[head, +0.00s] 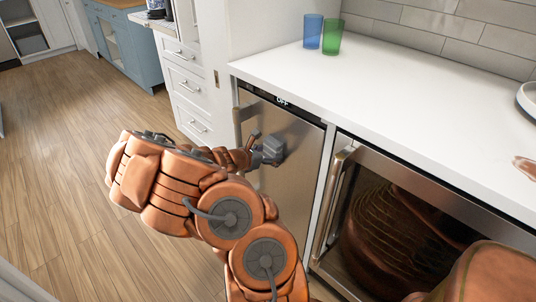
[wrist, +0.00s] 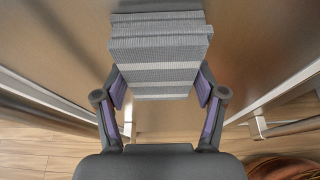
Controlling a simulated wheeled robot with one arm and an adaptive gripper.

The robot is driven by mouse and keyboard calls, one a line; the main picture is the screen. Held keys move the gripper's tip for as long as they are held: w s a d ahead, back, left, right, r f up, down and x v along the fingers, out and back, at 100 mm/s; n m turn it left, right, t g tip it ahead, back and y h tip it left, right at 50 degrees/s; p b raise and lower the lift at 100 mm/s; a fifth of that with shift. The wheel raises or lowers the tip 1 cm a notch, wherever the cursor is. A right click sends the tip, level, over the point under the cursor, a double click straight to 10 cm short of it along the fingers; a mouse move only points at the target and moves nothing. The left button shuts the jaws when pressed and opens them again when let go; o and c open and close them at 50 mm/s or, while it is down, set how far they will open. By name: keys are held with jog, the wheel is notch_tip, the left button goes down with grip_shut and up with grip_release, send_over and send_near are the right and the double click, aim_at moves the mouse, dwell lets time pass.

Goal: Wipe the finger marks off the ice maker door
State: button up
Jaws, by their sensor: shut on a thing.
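The ice maker door (head: 300,165) is a brushed steel panel under the white counter, with a dark strip reading "OFF" along its top. My gripper (wrist: 161,88) is shut on a folded grey cloth (wrist: 155,48) with pale stripes. In the head view the cloth (head: 273,150) is against or very close to the upper middle of the door; I cannot tell whether it touches. In the wrist view the steel door (wrist: 60,50) fills the background behind the cloth. No finger marks can be made out; my arm and the cloth hide part of the door.
A glass-fronted appliance (head: 400,225) with a long bar handle (head: 328,205) stands just right of the door. A blue cup (head: 312,31) and a green cup (head: 332,37) stand on the counter (head: 420,105) above. White drawers (head: 186,85) are to the left. The wooden floor (head: 60,150) at left is clear.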

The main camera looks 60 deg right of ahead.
jog(key=shift+w+d+r+p, duration=0.15)
jog(key=shift+w+d+p, duration=0.15)
jog(key=shift+w+p, duration=0.4)
jog(key=shift+w+d+p, duration=0.2)
jog(key=shift+w, duration=0.35)
jog(key=shift+w+d+p, duration=0.15)
jog(key=shift+w+d, duration=0.05)
jog(key=shift+w, duration=0.3)
jog(key=shift+c, duration=0.9)
jog(key=w+a+p, duration=0.1)
jog(key=a, duration=0.4)
jog(key=shift+w+a+p, duration=0.35)
jog(key=shift+a, duration=0.05)
jog(key=shift+w+a+p, duration=0.2)
jog(key=shift+a+p, duration=0.05)
jog(key=shift+a, duration=0.5)
jog(key=shift+w+a+p, duration=0.2)
jog(key=shift+a, duration=0.5)
